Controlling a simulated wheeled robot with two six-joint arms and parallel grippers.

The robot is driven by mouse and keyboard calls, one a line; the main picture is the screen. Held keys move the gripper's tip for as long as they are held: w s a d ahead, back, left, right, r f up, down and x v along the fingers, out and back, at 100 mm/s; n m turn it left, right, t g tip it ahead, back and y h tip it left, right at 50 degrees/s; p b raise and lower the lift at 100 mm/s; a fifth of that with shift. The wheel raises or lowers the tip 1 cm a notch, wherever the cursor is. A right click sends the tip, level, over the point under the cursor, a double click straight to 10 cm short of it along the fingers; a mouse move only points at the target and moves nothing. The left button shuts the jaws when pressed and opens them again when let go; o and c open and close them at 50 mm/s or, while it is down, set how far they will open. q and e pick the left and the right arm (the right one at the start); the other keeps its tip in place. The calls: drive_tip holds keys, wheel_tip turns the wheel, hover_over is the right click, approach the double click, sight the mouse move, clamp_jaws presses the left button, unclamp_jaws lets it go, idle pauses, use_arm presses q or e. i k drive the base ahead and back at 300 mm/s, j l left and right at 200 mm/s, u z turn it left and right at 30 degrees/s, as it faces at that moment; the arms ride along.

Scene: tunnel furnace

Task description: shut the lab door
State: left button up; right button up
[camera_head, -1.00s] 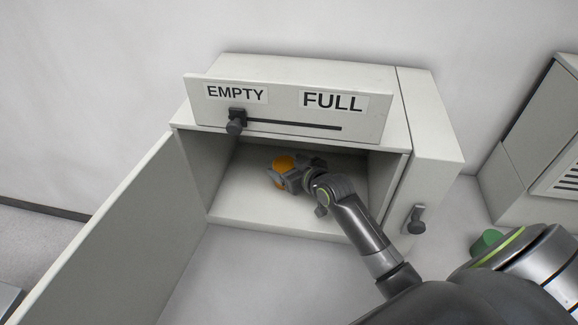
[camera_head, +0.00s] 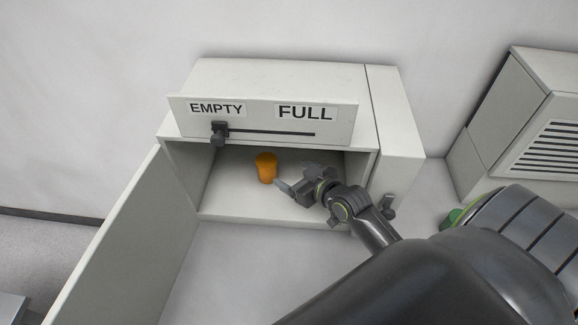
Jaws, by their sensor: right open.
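The door (camera_head: 128,246) of the white cabinet (camera_head: 382,118) stands wide open, swung out to the left. An orange cup (camera_head: 266,168) stands upright on the floor of the open compartment. My right gripper (camera_head: 282,190) is open and empty, to the right of the cup and slightly in front of it, apart from it. My right arm reaches in from the lower right and covers part of the compartment's right front. My left gripper is not in view.
A panel marked EMPTY and FULL (camera_head: 262,118) has a slider knob (camera_head: 218,134) at its EMPTY end. A dark latch handle (camera_head: 388,206) sits on the cabinet's right side. A vented white unit (camera_head: 520,130) stands at the right. Free floor lies left of the door.

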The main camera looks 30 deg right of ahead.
sight(128, 275)
drive_tip(key=k+j, duration=1.2)
drive_tip(key=k, duration=0.1)
